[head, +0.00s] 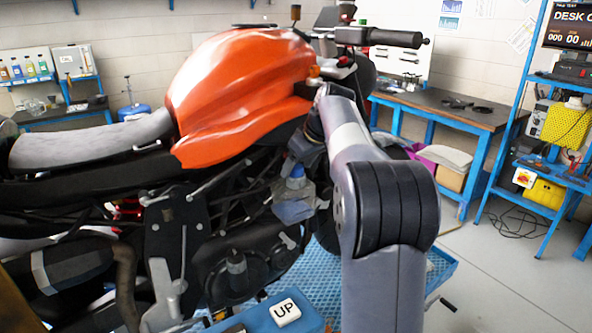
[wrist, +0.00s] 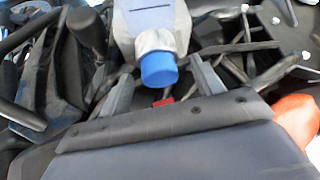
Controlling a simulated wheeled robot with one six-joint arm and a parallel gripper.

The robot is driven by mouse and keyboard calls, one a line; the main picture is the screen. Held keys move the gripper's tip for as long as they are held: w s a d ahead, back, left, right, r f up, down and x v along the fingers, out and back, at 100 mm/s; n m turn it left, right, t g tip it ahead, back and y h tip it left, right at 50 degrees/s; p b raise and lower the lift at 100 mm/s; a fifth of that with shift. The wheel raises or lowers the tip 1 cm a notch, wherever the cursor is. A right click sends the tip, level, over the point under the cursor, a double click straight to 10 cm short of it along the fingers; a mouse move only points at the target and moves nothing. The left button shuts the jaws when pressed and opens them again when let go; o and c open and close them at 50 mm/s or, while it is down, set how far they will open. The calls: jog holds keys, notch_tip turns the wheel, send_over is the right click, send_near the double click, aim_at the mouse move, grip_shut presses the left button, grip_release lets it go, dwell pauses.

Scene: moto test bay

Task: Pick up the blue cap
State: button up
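The blue cap (wrist: 158,70) sits on the neck of a grey, translucent bottle-like container (wrist: 150,22) in the wrist view. In the head view the cap (head: 296,172) shows on top of the container (head: 294,207), in front of the motorcycle's engine area. My gripper (wrist: 163,78) is open, with one finger on each side of the cap and visible gaps between. Contact with the cap does not show. In the head view my gripper (head: 303,152) is just above the cap and partly hidden by my arm. What supports the container is unclear.
The motorcycle with its orange tank (head: 240,85) fills the left and middle. A blue platform (head: 345,272) lies under it, with a white UP button (head: 285,312) in front. A workbench (head: 450,108) and a blue shelf (head: 545,130) stand at right. Floor at lower right is clear.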

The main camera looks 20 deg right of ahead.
aim_at(301, 168)
jog(key=c, duration=1.3)
jog(key=shift+r, duration=0.15)
jog(key=shift+d+r, duration=0.15)
jog(key=shift+r, duration=0.05)
notch_tip(301, 168, up, 6)
jog(key=shift+r, duration=0.1)
jog(key=s+d+b, duration=0.1)
jog(key=s+d, duration=0.3)
jog(key=d, duration=0.1)
jog(key=s+d+b, duration=0.1)
jog(key=s+d, duration=0.3)
jog(key=d, duration=0.1)
jog(key=s+d+b, duration=0.1)
jog(key=s+d, duration=0.3)
jog(key=d, duration=0.1)
jog(key=shift+s, duration=0.35)
